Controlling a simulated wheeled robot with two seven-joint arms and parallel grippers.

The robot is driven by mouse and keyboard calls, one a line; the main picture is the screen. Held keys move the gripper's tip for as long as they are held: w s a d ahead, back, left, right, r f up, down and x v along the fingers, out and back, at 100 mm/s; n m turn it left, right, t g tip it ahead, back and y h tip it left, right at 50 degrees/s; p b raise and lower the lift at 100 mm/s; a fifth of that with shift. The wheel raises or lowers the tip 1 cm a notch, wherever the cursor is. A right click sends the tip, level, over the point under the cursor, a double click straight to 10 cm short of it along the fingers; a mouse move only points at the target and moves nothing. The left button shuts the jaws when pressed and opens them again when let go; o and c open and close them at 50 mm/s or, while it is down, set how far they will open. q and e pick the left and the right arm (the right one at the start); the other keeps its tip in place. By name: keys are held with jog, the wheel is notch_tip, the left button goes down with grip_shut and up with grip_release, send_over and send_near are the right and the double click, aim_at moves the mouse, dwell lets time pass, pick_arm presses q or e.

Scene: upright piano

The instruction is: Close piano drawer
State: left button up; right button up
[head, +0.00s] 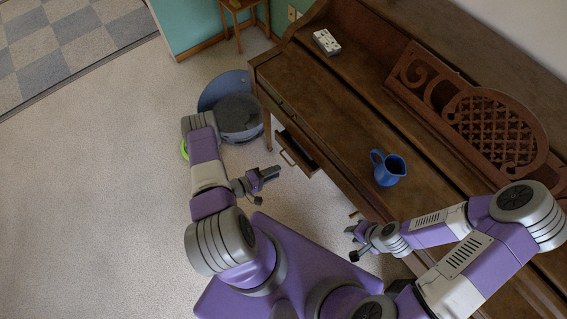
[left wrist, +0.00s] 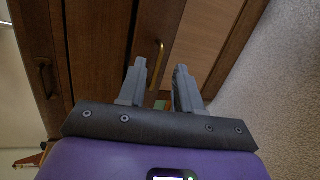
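The brown upright piano (head: 345,115) has a small drawer (head: 300,150) standing out from its front, below the keyboard ledge. A thin metal handle (head: 286,158) is on the drawer's front. My left gripper (head: 267,183) is in front of the drawer, a little below it in the head view, and empty. In the left wrist view its two fingers (left wrist: 161,68) are apart. A brass handle (left wrist: 156,62) on dark wood shows just beyond the left fingertip, with no clear contact. My right gripper (head: 350,243) is near the piano's front edge, fingers apart, holding nothing.
A blue jug (head: 388,168) and a small white item (head: 326,42) rest on the piano, beside a carved music stand (head: 480,120). A round grey and blue object (head: 238,115) stands on the floor behind my left arm. The floor at left is clear.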

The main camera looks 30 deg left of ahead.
pick_arm(q)
jog(key=w+f+t+y+b, duration=0.1)
jog(key=w+f, duration=0.1)
jog(key=w, duration=0.5)
jog(key=shift+b, duration=0.4)
jog(key=shift+d, duration=0.1)
grip_shut()
jog(key=shift+y, duration=0.3)
dwell(0.8)
